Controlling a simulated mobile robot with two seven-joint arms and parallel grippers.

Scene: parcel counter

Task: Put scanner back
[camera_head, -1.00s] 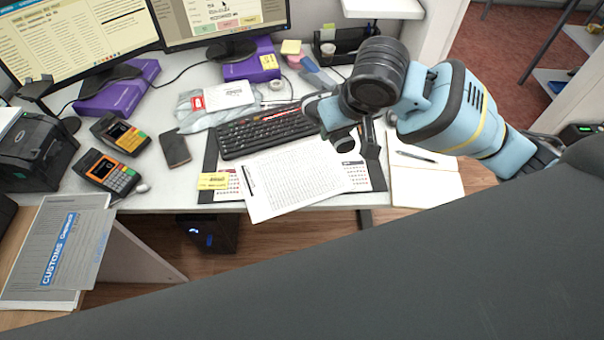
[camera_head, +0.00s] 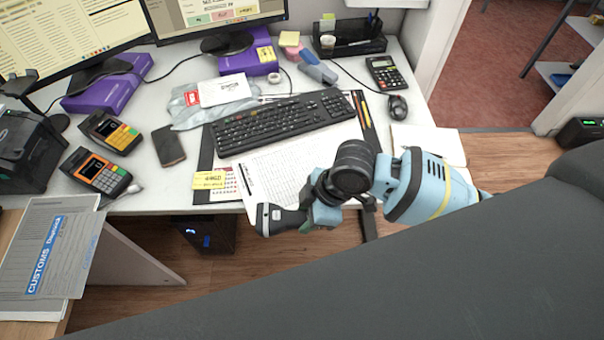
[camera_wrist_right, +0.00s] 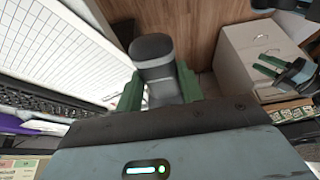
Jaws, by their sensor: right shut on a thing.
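The scanner (camera_head: 272,219), a dark grey and black handheld piece, is in my right gripper (camera_head: 303,217), over the desk's front edge. In the right wrist view the scanner's rounded grey end (camera_wrist_right: 153,52) sticks out between the green fingers of my right gripper (camera_wrist_right: 160,92), which are shut on it. The rest of the scanner is hidden by the gripper. My left gripper (camera_wrist_right: 268,67) shows small at the right of that view, its green fingers apart and empty. I cannot make out a scanner stand in either view.
The printed sheet (camera_head: 285,165) and keyboard (camera_head: 285,122) lie behind my right gripper. Two card terminals (camera_head: 97,172) and a phone (camera_head: 168,146) are at left. A calculator (camera_head: 384,73) and mouse (camera_head: 397,107) are at back right. Floor (camera_head: 270,262) is open in front.

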